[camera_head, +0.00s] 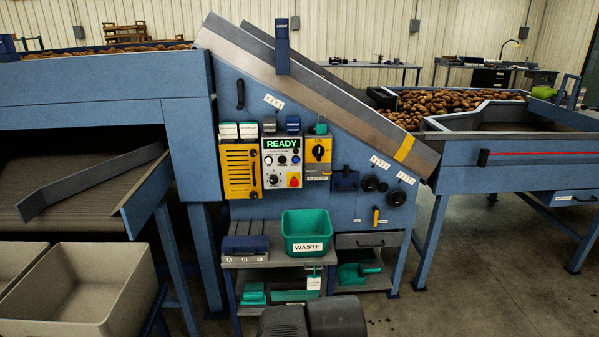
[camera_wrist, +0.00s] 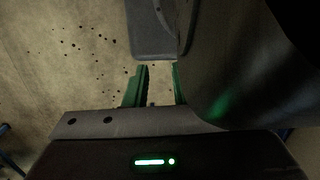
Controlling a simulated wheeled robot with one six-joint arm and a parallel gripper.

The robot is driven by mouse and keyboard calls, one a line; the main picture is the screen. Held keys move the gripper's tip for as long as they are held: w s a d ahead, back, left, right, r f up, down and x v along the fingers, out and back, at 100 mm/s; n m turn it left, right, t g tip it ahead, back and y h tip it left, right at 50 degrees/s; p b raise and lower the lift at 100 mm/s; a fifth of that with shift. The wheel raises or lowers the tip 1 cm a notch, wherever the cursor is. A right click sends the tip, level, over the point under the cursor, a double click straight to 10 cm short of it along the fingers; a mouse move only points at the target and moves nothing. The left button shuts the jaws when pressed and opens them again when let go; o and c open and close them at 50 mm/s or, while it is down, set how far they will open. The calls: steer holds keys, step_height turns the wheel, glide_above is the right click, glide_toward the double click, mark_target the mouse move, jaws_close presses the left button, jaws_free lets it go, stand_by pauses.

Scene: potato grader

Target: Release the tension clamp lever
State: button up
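A small yellow lever (camera_head: 376,216) points up and down on the lower right of the blue machine panel in the head view. It sits below two black round knobs, and its label is too small to read. A black handle (camera_head: 240,95) stands upright higher on the panel. I cannot tell for certain which one is the tension clamp lever. My gripper (camera_wrist: 160,86) shows in the wrist view with its green fingers apart and bare floor between them. It is open, holds nothing, and no lever shows in that view.
A green WASTE bin (camera_head: 307,233) stands on a grey-topped bench (camera_head: 243,262) in front of the panel. A control box reading READY (camera_head: 282,162) and a yellow switch box (camera_head: 318,155) are above it. Pale crates (camera_head: 75,285) stand at left. Floor at right is clear.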

steer(key=w+f+t+b, duration=0.1)
steer(key=w+f+b, duration=0.1)
steer(key=w, duration=0.3)
steer(key=w+d+f+m+t+b, duration=0.1)
steer(key=w+f+b, duration=0.2)
steer(key=w, duration=0.1)
steer(key=w+d+f+m+t+h+b, duration=0.1)
steer(key=w+f+t+b, duration=0.1)
steer(key=w, duration=0.3)
steer(key=shift+b+x, duration=0.5)
steer(key=shift+x, duration=0.3)
jaws_close()
steer(key=w+a+f+m+t+y+b, duration=0.25)
steer(key=w+f+t+b, duration=0.45)
steer(key=w, duration=0.8)
steer(key=w+a+f+m+t+y+b, duration=0.1)
steer(key=w+a+f+m+y+b, duration=0.1)
steer(key=w+a+f+y+b, duration=0.2)
steer(key=w+a+f+m+t+y+b, duration=0.1)
steer(key=w+a+f+m+y+b, duration=0.1)
steer(key=w+a+f+y+b, duration=0.3)
steer(key=a+f+y+b, duration=0.3)
steer(key=f+b, duration=0.3)
steer(key=f, duration=0.2)
steer(key=shift+a+m, duration=0.1)
steer(key=shift+m, duration=0.15)
